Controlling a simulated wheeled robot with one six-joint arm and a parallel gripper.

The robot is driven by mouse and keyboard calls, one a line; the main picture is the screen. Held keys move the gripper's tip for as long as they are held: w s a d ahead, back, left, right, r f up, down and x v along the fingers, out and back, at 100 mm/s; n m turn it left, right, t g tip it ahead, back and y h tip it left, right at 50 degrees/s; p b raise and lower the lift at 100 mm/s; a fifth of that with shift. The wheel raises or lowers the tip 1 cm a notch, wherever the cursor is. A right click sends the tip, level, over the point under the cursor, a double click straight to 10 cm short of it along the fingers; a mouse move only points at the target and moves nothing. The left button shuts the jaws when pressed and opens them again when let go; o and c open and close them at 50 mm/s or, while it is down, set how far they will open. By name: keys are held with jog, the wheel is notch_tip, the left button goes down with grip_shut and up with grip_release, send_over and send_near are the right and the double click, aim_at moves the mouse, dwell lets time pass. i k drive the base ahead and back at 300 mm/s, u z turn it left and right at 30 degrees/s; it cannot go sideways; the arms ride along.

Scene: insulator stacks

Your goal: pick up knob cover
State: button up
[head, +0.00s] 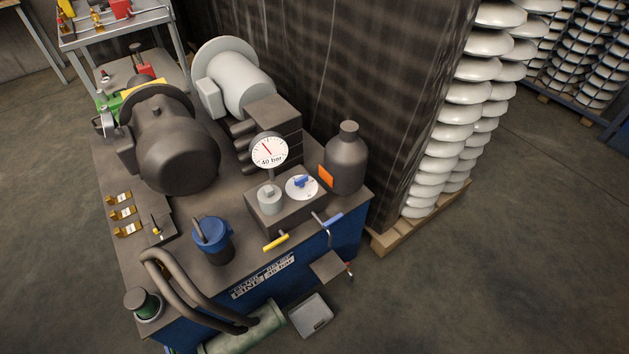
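A light grey, stepped round cap (269,199) stands upright on a dark block on top of the power unit; it looks like the knob cover, though I cannot be certain. Right beside it, on the same block, a blue knob (301,181) sits uncovered on a white dial plate (302,193). The round pressure gauge (269,152), marked 40 bar, rises just behind the cap. My gripper is not in view.
A dark bottle (346,160) with an orange label stands right of the dial. A yellow-handled lever (276,242) and a blue-handled lever (332,221) stick out in front. Large motors and a blue-lidded filler (212,240) stand left.

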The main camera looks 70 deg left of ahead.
aim_at(269, 197)
jog(key=i, duration=0.45)
jog(key=u, duration=3.15)
jog(key=i, duration=0.5)
jog(key=z, duration=0.1)
